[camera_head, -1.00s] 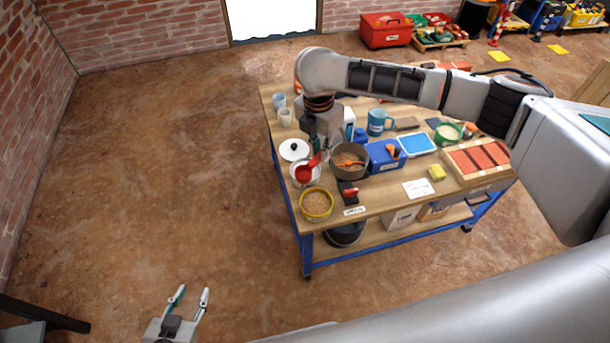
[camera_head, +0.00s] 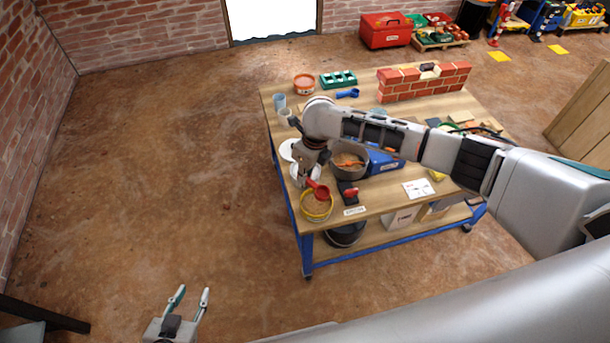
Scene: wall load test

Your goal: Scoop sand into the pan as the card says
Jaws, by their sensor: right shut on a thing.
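My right gripper (camera_head: 314,177) is shut on a red scoop (camera_head: 321,192). The scoop is over the yellow-rimmed bowl of sand (camera_head: 317,216) at the table's near left corner; I cannot tell whether it touches the sand. A round grey-brown pan (camera_head: 362,171) stands right of the gripper, with brown contents and an orange utensil in it. My arm hides its back edge. The white card (camera_head: 418,188) lies on the table at the right, its writing too small to read. My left gripper (camera_head: 190,294) is open and empty, low over the floor, away from the table.
A small black and red item (camera_head: 348,194) stands between bowl and pan. A blue box (camera_head: 384,162) is beside the pan. A white lid (camera_head: 287,150) and cups (camera_head: 279,102) are at the left edge. A brick wall piece (camera_head: 425,82) stands at the back.

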